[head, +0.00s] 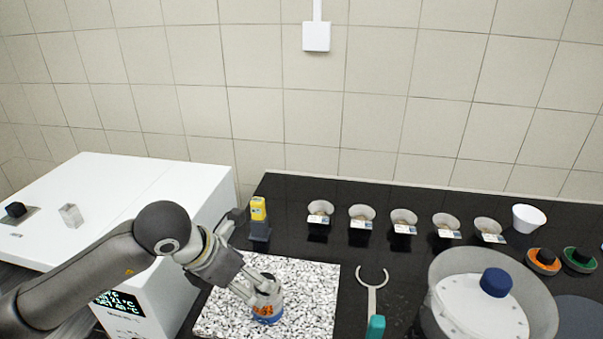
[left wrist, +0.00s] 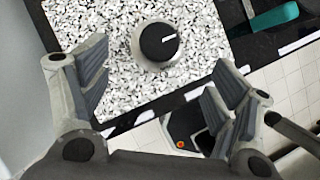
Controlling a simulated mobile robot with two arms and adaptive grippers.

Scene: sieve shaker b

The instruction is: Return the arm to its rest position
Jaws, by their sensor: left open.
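My left gripper (head: 262,297) reaches in from the left, low over the speckled board (head: 310,285). Its fingers are in front of a small round container with a blue side and orange contents (head: 266,313), partly hidden. In the left wrist view the two fingers (left wrist: 160,95) stand wide apart with nothing between them. Beyond them a round black knob with a white mark (left wrist: 157,43) sits on a silver base on the board; I cannot tell whether it is the same thing. My right gripper is not in view.
A white cabinet (head: 135,185) stands left. On the black counter are a yellow-topped device (head: 259,212), a row of several small bowls (head: 362,214), a teal-handled fork tool (head: 373,290) and a large clear drum with a blue knob (head: 480,300). A white cup (head: 528,217) stands back right.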

